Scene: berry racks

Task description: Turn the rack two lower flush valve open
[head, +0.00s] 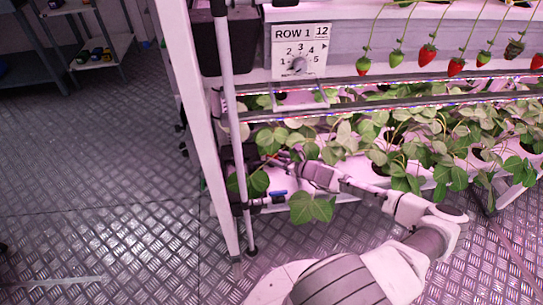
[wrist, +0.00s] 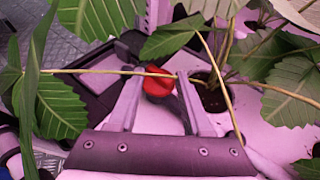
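A round red part (wrist: 158,82), which looks like a valve handle, sits just beyond and between my fingertips in the wrist view. A dark piece runs down from it toward the right finger. In the head view, my gripper (head: 284,160) reaches in among leaves at the rack's lower left end. Leaves hide much of the fingertips there. A blue handle (head: 278,195) shows lower down, below my gripper. Which way the red part is turned I cannot tell.
Strawberry leaves (head: 310,207) hang around my wrist, and stems cross in front of my fingers in the wrist view. A white rack post (head: 200,130) and a thin pipe (head: 232,130) stand left.

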